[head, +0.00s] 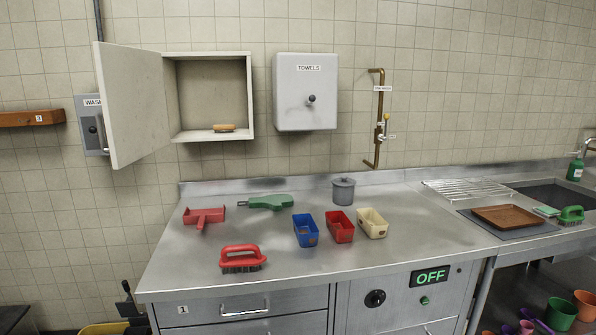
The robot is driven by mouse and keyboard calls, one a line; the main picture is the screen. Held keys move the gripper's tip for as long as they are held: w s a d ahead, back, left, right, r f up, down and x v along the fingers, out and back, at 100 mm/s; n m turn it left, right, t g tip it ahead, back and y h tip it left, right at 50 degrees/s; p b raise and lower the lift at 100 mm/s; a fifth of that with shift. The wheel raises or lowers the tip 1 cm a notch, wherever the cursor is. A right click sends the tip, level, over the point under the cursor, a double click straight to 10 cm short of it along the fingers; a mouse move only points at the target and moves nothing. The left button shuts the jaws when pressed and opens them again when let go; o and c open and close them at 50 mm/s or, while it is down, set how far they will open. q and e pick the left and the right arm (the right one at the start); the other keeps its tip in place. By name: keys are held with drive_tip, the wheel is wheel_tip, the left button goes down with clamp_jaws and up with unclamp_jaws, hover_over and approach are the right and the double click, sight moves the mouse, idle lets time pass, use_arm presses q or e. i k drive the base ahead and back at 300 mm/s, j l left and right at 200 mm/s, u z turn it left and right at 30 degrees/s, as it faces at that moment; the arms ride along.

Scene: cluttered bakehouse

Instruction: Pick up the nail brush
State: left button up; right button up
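A small tan, wood-coloured brush, which looks like the nail brush (223,128), lies on the floor of the open white wall cabinet (248,95). Its bristles are too small to make out clearly. The cabinet door (135,105) is swung wide open to the left, so the inside is exposed. A larger red-handled scrubbing brush (241,258) with dark bristles lies on the steel counter near its front edge. A green brush (571,214) sits by the sink at the far right. Neither of my grippers is in view.
On the steel counter (300,262) are a red scraper-like tool (203,217), a green tool (266,202), blue (305,230), red (340,227) and cream (371,223) tubs, and a grey lidded pot (343,191). A closed towel box (306,105) hangs right of the cabinet.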

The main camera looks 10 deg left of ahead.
sight(232, 127)
drive_tip(key=i+j, duration=0.2)
drive_tip(key=j, duration=0.45)
drive_tip(key=i+j+z, duration=0.15)
drive_tip(key=j, duration=0.5)
drive_tip(key=i+j, duration=0.15)
drive_tip(key=j, duration=0.5)
drive_tip(key=i+j+z, duration=0.15)
drive_tip(key=j, duration=0.5)
drive_tip(key=i+j, duration=0.1)
drive_tip(key=j, duration=0.55)
drive_tip(key=i+j+z, duration=0.1)
drive_tip(key=j, duration=0.6)
drive_tip(key=k+l, duration=0.1)
drive_tip(key=l, duration=0.55)
drive_tip(key=k+l, duration=0.1)
drive_tip(key=l, duration=0.55)
